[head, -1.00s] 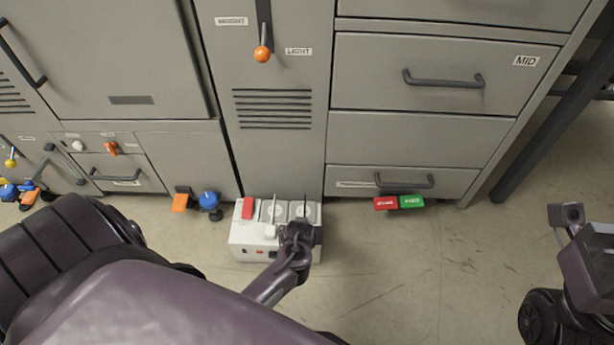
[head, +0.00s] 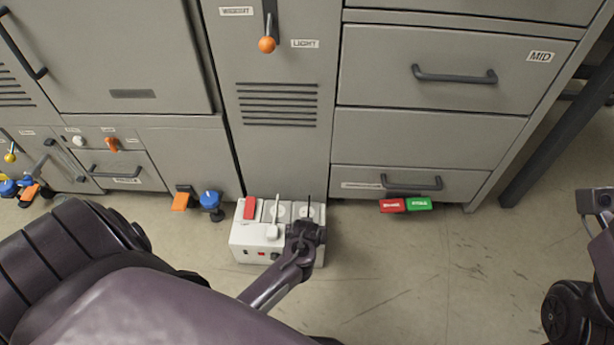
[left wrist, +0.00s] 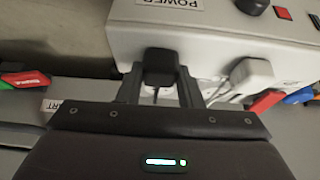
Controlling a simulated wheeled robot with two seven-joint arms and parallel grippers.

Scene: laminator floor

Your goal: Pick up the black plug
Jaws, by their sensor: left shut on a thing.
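The white power box (head: 252,240) stands on the floor against the grey cabinet, with a red switch, round sockets and a white plug (head: 273,229) on top. My left gripper (head: 305,228) is at the right end of the box and covers the black plug in the head view. In the left wrist view the black plug (left wrist: 160,67) is between the two fingers of my left gripper (left wrist: 160,90), which is shut on it. The plug is close against the box (left wrist: 205,40); I cannot tell whether it is still seated. The white plug (left wrist: 250,75) is beside it.
Red (head: 392,205) and green (head: 418,203) pedals are right of the box. Orange (head: 181,201) and blue (head: 211,201) pedals are to its left. Cabinet drawers (head: 430,80) rise behind. The floor (head: 400,270) in front and to the right is clear.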

